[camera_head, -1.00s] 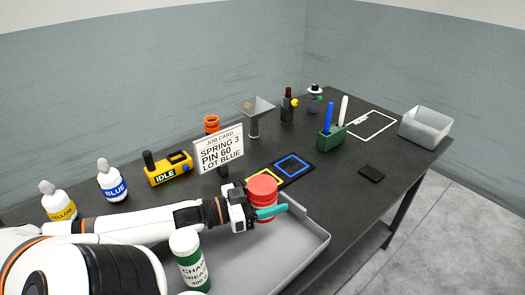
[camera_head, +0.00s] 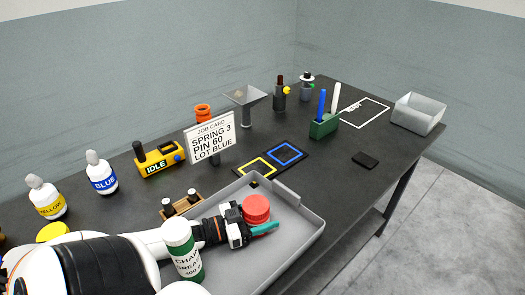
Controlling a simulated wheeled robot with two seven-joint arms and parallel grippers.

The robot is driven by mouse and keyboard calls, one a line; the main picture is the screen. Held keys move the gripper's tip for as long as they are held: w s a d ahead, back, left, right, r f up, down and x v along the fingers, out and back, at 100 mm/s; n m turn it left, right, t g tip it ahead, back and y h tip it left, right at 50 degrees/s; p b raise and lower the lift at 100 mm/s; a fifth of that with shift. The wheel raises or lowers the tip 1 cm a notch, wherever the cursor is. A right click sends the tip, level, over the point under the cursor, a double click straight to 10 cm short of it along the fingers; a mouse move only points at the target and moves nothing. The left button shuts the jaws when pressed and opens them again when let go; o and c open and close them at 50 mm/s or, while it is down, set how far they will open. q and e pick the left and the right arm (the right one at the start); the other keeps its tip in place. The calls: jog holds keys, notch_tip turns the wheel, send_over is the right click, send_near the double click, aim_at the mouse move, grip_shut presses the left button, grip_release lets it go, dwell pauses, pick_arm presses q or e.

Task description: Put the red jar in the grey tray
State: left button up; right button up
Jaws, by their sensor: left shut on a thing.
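The red jar (camera_head: 256,208) has a round red lid and shows at the right part of the grey tray (camera_head: 307,217). My left gripper (camera_head: 258,227) is shut on the jar, with a teal fingertip along its near side. The jar is over or inside the tray; its lower part is hidden by the gripper, so I cannot tell whether it touches the tray floor. A white and green grease container (camera_head: 182,250) stands in front of my left arm and hides part of it. My right gripper is not in view.
Behind the tray are a job card (camera_head: 211,138), a mat with yellow and blue squares (camera_head: 270,163) and a small wooden rack (camera_head: 182,205). A yellow device (camera_head: 158,160) and bottles stand left. A grey bin (camera_head: 418,113) stands far right. Dark table near the black pad (camera_head: 365,160) is clear.

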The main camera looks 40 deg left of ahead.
pick_arm(q)
jog(key=o, duration=1.2)
jog(key=shift+f, duration=0.1)
jog(key=shift+s+a, duration=0.15)
jog(key=shift+s, duration=0.2)
jog(key=v, duration=0.6)
jog(key=shift+s+a, duration=0.2)
jog(key=shift+s, duration=0.2)
